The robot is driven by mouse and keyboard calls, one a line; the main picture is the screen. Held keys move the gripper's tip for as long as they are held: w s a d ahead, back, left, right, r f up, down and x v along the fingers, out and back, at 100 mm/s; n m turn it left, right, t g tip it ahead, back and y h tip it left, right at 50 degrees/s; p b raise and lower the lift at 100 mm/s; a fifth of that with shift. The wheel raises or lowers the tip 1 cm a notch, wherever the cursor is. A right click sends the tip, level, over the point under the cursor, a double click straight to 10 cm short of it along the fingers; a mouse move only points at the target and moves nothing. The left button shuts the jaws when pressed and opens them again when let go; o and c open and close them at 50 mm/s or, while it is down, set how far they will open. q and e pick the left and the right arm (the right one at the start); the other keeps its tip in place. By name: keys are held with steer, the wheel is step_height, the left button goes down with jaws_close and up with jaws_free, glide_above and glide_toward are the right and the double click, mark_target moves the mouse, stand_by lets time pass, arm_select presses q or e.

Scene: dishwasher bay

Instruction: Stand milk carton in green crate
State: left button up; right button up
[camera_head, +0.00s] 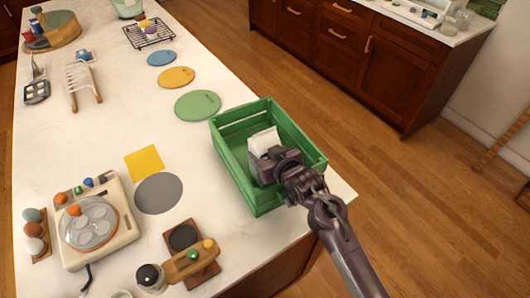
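The green crate (240,177) stands on the white counter near its right edge. A white milk carton (264,139) is inside the crate, and it looks roughly upright. My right gripper (266,160) reaches into the crate from the lower right and is up against the carton, covering its middle. Its fingertips are hard to make out, so I cannot tell whether they are closed on the carton. The carton's base is hidden by the gripper and the crate. My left gripper is not in view.
Green (198,105), yellow (177,77) and blue (161,58) discs lie behind the crate. A grey disc (158,193) and a yellow square (144,162) lie left of it. A cream appliance (97,222) and a wooden stand (192,262) are at the front left.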

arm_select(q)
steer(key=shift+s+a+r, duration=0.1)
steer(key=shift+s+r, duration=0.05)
arm_select(e)
steer(key=shift+f, duration=0.5)
steer(key=shift+f, duration=0.15)
steer(key=o, duration=1.6)
steer(key=shift+f, duration=0.1)
arm_select(q)
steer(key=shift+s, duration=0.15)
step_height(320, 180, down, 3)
steer(key=b, duration=0.2)
steer(key=shift+b, duration=0.4)
arm_select(e)
steer(key=v, duration=1.2)
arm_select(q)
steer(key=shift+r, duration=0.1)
